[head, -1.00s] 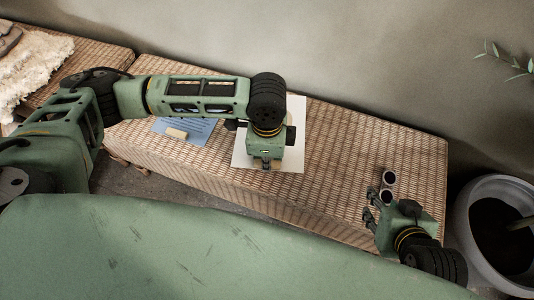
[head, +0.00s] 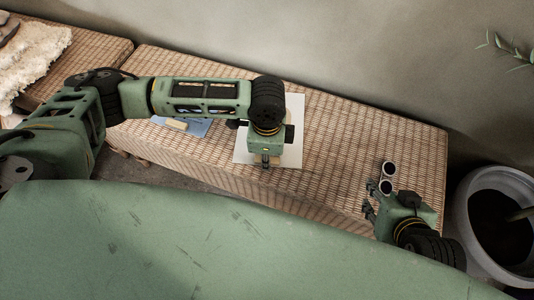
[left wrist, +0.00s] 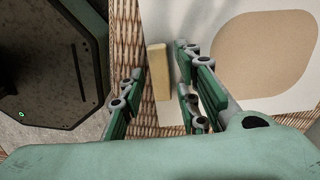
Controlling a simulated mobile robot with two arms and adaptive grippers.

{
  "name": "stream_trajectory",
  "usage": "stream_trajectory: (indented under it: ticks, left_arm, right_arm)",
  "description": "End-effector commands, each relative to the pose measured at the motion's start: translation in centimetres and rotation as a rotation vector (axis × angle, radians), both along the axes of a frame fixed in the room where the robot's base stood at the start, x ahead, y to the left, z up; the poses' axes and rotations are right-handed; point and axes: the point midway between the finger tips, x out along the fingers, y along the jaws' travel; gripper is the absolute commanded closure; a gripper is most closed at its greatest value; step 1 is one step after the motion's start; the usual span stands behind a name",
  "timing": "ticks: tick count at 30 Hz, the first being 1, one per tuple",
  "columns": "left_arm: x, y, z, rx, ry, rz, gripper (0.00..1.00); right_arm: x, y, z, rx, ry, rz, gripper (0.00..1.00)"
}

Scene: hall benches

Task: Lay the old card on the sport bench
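A white card (head: 241,150) lies on the long woven bench (head: 335,150); the left wrist view shows a large tan rounded patch on this card (left wrist: 208,20). A small pale wooden block (left wrist: 158,72) is at the card's edge in that view. My left gripper (head: 265,160) is over the card's front part, pointing down. Its fingers (left wrist: 158,98) are apart, with the block in the gap between them; I see no clear contact. A blue card (head: 197,128) with a pale block lies further left, partly behind my arm. My right gripper (head: 371,200) is by the bench's right front edge, fingers apart and empty.
Another woven bench (head: 95,52) with a cream fleece (head: 40,55) stands at the far left. A grey plant pot (head: 461,225) stands right of the bench. A wall runs behind. The bench's right part is bare.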

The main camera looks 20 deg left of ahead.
Motion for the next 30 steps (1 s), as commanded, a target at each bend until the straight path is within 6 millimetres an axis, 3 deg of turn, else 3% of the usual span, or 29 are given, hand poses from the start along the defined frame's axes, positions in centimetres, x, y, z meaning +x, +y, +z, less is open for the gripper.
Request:
stream_trajectory:
  ticks: [10,14,24,30]
  left_arm:
    - [0.0,0.0,0.1,0.0,0.0,0.0,0.62]
    - [0.1,0.0,0.9,-0.001,-0.001,0.0,0.62]
    - [0.2,0.0,7.8,-0.002,-0.005,0.0,0.62]
    - [0.1,0.0,10.9,-0.001,-0.002,0.0,0.62]
  right_arm:
    - [0.0,-0.1,-0.1,-0.002,0.002,-0.001,0.6]
    - [0.0,-0.1,-0.1,-0.002,0.002,-0.001,0.6]
    - [0.0,-0.1,0.0,-0.001,0.001,-0.001,0.6]
    - [0.0,0.0,0.0,-0.001,0.001,-0.001,0.6]
